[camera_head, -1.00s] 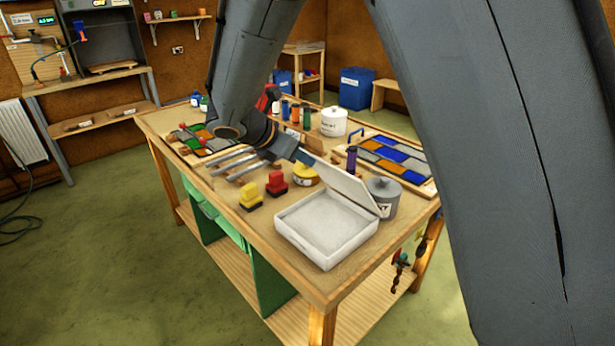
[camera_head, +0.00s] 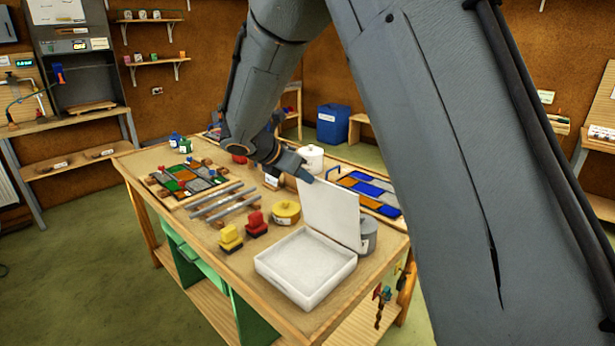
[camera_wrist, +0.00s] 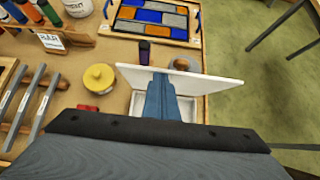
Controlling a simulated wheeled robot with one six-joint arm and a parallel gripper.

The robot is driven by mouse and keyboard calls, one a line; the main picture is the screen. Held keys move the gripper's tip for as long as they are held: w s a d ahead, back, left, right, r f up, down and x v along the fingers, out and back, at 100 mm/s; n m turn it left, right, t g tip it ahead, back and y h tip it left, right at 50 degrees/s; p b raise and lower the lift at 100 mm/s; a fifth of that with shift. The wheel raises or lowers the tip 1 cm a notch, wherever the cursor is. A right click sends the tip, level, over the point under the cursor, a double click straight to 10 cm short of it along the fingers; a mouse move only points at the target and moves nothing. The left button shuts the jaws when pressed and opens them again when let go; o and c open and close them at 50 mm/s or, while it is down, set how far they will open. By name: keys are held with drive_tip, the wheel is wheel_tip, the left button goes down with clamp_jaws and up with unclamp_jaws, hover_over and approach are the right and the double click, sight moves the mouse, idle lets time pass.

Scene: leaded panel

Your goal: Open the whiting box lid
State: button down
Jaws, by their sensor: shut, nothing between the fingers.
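The whiting box (camera_head: 305,288) is a shallow white tray on the near part of the bench, with pale content inside. Its white lid (camera_head: 332,212) stands up steeply from the back edge, so the box is open. My gripper (camera_head: 306,179) is shut and empty at the top left corner of the lid, seemingly touching or very near it. In the wrist view, the lid (camera_wrist: 205,83) shows as a thin white slab across the shut fingers (camera_wrist: 160,88). Part of the box shows behind the fingers.
A grey pot (camera_head: 368,236) stands close behind the lid. A yellow round tin (camera_head: 286,212), a red block (camera_head: 256,224) and a yellow block (camera_head: 230,238) stand to the left. Leaded panels (camera_head: 368,190) lie further back.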

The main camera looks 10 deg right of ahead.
wheel_tip(320, 180, up, 8)
drive_tip(key=p, duration=0.5)
drive_tip(key=s+d+f+m+g+y+b, duration=0.1)
drive_tip(key=s+f+m+y+b, duration=0.3)
drive_tip(key=s+f+m, duration=0.7)
drive_tip(key=s+d+f+m+g+y+b, duration=0.2)
drive_tip(key=s+f+m+b, duration=0.5)
drive_tip(key=s+f+m, duration=0.4)
drive_tip(key=s+m+g+y, duration=0.1)
drive_tip(key=s+m+y, duration=0.1)
drive_tip(key=s, duration=0.3)
drive_tip(key=shift+s+f+m+b, duration=0.35)
drive_tip(key=shift+f+m+b, duration=0.05)
